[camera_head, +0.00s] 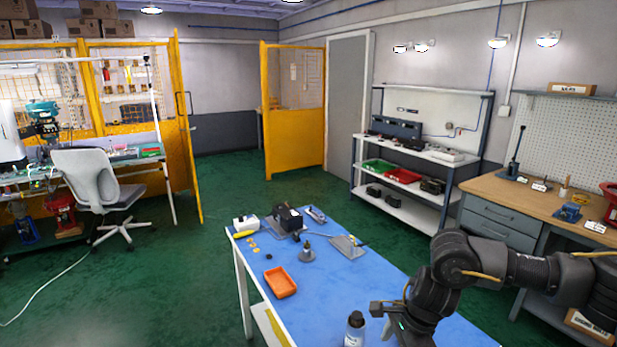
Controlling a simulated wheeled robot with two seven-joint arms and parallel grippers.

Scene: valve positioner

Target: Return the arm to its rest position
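My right arm comes in from the right edge, bends at a dark joint above the front right of the blue-topped table (335,282), and reaches down and left. Its hand end, with my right gripper (385,322), is low in the picture beside a bottle (354,330) with a dark cap. The fingers are small and partly hidden, so I cannot tell whether they are open or shut. I cannot tell whether the gripper touches the bottle. My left arm and gripper are not in view.
On the table are an orange tray (280,282), a black device (288,219), a grey conical part (307,252), a flat grey plate (347,246) and a white box (245,224). A wooden workbench (530,200) stands right, behind my arm. Green floor (180,270) is open on the left.

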